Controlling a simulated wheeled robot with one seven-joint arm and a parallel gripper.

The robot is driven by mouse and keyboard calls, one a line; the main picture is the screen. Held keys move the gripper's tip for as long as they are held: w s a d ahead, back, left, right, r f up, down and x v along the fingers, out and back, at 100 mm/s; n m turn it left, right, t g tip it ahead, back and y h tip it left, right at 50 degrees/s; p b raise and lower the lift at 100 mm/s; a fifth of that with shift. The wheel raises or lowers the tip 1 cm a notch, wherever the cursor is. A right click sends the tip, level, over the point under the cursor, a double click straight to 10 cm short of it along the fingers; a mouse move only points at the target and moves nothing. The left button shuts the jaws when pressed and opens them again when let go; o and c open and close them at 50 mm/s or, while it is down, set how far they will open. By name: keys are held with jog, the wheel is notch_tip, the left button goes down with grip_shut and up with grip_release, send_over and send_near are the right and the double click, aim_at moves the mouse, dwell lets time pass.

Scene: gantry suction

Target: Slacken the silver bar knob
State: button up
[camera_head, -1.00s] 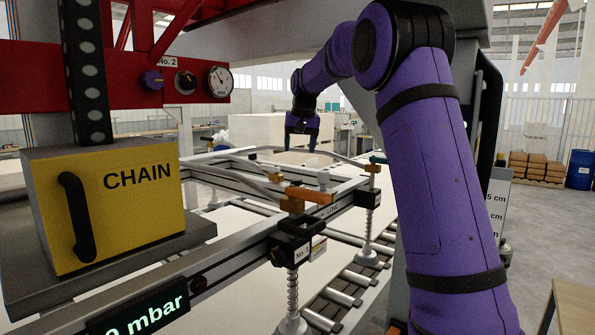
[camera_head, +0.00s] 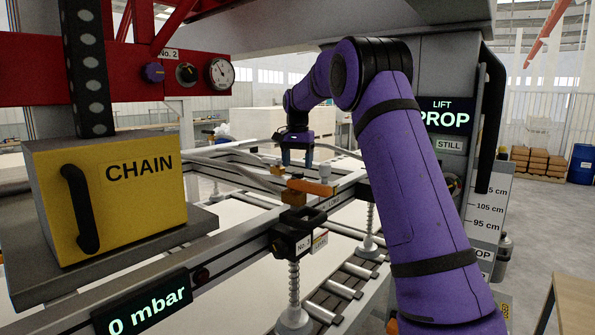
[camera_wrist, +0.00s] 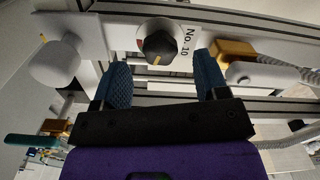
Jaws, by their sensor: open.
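My gripper (camera_head: 297,163) reaches over the frame beam in the head view, pointing down, with its fingers apart. In the wrist view, its two blue fingers (camera_wrist: 161,64) are open with nothing between them. I cannot make out a clearly silver bar on this knob. The head view does not show this knob clearly.
A pale rounded part (camera_wrist: 55,62) is left of the fingers, and a brass fitting with a hose (camera_wrist: 235,55) is close on the right. A yellow CHAIN box (camera_head: 105,200), the 0 mbar display (camera_head: 145,310) and an orange-handled valve (camera_head: 308,187) are nearer.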

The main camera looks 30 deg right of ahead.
aim_at(298, 175)
jog(key=shift+f, duration=1.45)
jog(key=c, duration=0.9)
jog(key=shift+n, duration=3.4)
jog(key=o, duration=0.9)
